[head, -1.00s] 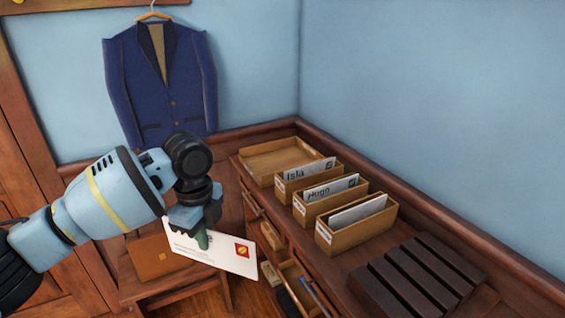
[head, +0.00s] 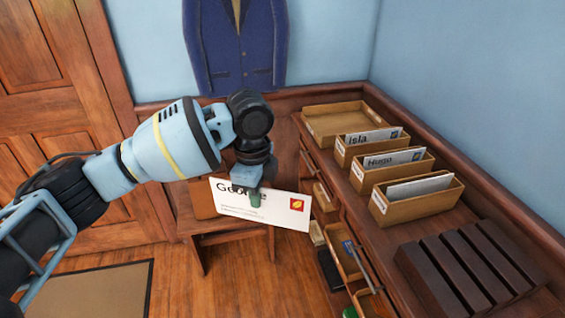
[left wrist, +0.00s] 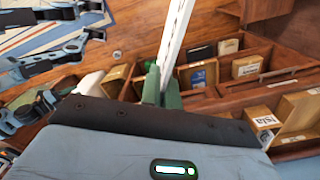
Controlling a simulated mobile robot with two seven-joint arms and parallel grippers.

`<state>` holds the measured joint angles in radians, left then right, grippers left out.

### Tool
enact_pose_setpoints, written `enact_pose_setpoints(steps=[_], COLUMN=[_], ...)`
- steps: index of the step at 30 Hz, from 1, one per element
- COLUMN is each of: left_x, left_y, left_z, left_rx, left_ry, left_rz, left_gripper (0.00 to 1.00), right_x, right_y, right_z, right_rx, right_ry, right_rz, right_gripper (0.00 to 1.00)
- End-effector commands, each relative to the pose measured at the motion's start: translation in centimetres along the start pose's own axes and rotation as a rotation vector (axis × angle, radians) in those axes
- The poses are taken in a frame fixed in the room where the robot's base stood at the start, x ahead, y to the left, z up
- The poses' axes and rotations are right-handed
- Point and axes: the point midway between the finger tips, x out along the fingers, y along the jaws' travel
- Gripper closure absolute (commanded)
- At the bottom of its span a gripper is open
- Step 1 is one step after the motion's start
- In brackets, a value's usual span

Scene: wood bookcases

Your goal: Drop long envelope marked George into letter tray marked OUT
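A long white envelope marked George (head: 275,206), with a red stamp, hangs tilted from my left gripper (head: 254,196). The gripper's green fingers are shut on its upper edge and cover part of the name. In the left wrist view the envelope (left wrist: 176,40) shows nearly edge-on between the fingers (left wrist: 161,85). An empty shallow wooden tray (head: 330,124) stands at the far end of the desk, apart from the envelope. I cannot read any OUT marking. My right gripper is not clearly identifiable; blue and black parts of my body show at the left in the left wrist view.
Wooden boxes marked Isla (head: 372,146) and Hugo (head: 392,170), and a third box (head: 418,201) with envelopes, line the desk. A dark slatted rack (head: 465,268) stands nearer. Open drawers (head: 345,250) jut out below the desk edge. A small wooden table (head: 225,226) stands behind the envelope.

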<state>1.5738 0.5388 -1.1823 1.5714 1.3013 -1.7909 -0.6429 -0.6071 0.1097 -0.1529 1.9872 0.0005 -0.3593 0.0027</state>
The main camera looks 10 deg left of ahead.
Motion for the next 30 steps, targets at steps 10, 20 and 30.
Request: enact_pose_setpoints(steps=[10, 20, 30], left_x=[1.7, 2.9, 3.7], left_y=[4.6, 9.5, 13.9], left_z=[1.6, 3.0, 3.9], left_rx=[-0.552, -1.074, -1.502], left_ry=[0.001, 0.001, -0.005], left_rz=[-0.006, -0.003, 0.005], left_gripper=[1.0, 1.0, 1.0], right_x=[0.0, 0.0, -0.1], right_y=[0.0, 0.1, 0.1], right_z=[0.1, 0.1, 0.2], right_rx=[-0.002, -0.007, -0.007], right_ry=[-0.001, -0.003, -0.003], right_rz=[0.0, -0.001, -0.001], right_gripper=[0.72, 0.72, 0.72])
